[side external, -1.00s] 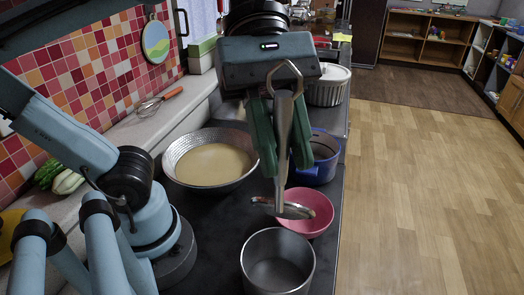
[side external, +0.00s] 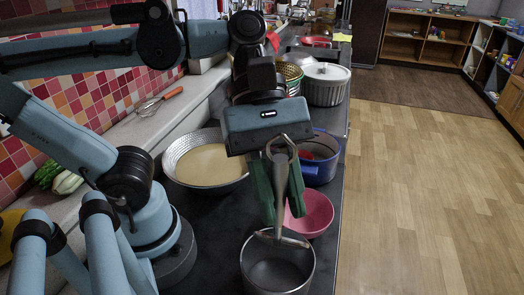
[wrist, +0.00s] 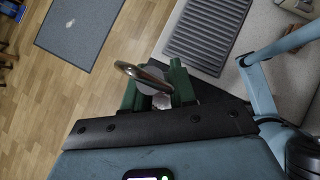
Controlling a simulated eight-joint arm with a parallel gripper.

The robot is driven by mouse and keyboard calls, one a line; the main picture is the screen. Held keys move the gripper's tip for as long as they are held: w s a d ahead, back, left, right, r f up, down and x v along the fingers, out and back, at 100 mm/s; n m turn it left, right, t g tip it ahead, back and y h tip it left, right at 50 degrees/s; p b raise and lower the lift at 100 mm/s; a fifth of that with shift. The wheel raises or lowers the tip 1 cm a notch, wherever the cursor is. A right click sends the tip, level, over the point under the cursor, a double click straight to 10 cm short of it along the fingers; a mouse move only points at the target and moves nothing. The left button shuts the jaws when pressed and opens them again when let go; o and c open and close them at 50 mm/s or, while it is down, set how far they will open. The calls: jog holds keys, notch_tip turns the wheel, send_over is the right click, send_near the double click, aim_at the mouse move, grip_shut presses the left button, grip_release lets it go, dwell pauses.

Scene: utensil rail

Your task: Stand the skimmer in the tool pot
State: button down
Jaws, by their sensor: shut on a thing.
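The skimmer (side external: 281,215) hangs upright in my gripper (side external: 281,192), its looped handle end up and its flat round head down. My gripper's green fingers are shut on its handle. The loop also shows between the fingers in the wrist view (wrist: 140,74). The tool pot, a grey metal pot (side external: 277,281), stands below at the front of the dark counter. The skimmer's head overlaps the far part of the pot's mouth; I cannot tell whether it is above the rim or just inside.
A pink bowl (side external: 316,216) stands close behind the pot, to the right. A blue pot (side external: 321,170) is behind that. A wide metal pan of tan liquid (side external: 207,165) stands to the left. The counter's right edge runs close beside the pot.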

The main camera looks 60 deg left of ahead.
jog(key=shift+f, duration=2.7)
jog(key=c, duration=0.8)
grip_release()
jog(key=shift+c, duration=0.2)
jog(key=v, duration=1.2)
